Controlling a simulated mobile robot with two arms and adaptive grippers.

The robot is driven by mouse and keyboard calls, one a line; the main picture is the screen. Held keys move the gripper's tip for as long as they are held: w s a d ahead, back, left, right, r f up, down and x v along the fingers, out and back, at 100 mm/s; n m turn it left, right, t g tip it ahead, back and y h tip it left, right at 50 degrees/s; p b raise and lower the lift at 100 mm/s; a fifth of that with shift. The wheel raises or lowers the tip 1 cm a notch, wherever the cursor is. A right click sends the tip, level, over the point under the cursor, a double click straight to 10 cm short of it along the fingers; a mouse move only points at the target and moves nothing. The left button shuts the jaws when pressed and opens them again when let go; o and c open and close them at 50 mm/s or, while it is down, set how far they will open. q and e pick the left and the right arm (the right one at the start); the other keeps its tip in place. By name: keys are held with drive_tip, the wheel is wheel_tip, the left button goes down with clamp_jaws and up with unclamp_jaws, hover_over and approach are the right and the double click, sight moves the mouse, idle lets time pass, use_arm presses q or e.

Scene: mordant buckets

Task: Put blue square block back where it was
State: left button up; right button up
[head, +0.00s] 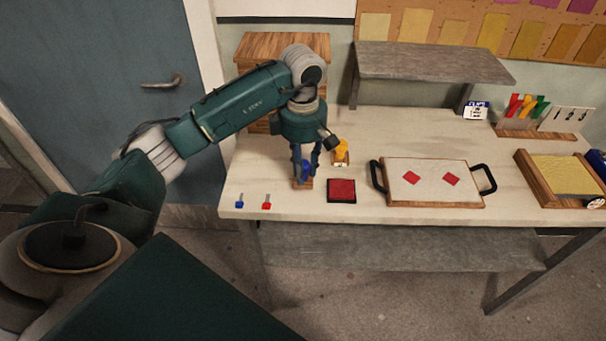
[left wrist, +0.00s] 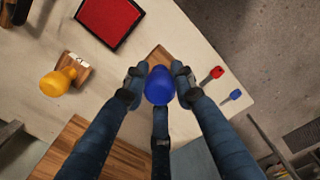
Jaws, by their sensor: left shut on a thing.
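The blue square block is a stamp with a round blue knob (left wrist: 159,85) and a wooden base (head: 303,184). My left gripper (head: 305,168) points down at it near the front left of the table. Its fingers are closed around the knob, as the left wrist view also shows. The base is at or just above the table top; I cannot tell whether it touches. Its underside is hidden. A similar stamp with a yellow knob (head: 342,149) stands just behind and to the right. A red ink pad (head: 342,190) lies to the right. My right gripper is not in view.
A handled tray (head: 433,203) holds a white sheet (head: 432,170) with two red diamonds. Small blue (head: 239,201) and red (head: 266,202) items lie at the front left edge. A raised shelf (head: 430,62) stands at the back. A wooden-framed yellow tray (head: 562,174) is far right.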

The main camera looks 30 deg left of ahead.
use_arm(q)
wheel_tip(320, 180, down, 3)
drive_tip(key=shift+p, duration=0.3)
drive_tip(key=shift+f, duration=0.1)
drive_tip(key=o, duration=0.9)
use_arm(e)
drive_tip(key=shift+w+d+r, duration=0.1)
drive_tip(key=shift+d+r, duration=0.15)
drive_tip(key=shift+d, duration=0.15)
use_arm(q)
drive_tip(key=shift+r, duration=0.4)
wheel_tip(320, 180, up, 10)
drive_tip(key=b, duration=0.2)
drive_tip(key=shift+b, duration=0.3)
drive_tip(key=shift+r, duration=0.75)
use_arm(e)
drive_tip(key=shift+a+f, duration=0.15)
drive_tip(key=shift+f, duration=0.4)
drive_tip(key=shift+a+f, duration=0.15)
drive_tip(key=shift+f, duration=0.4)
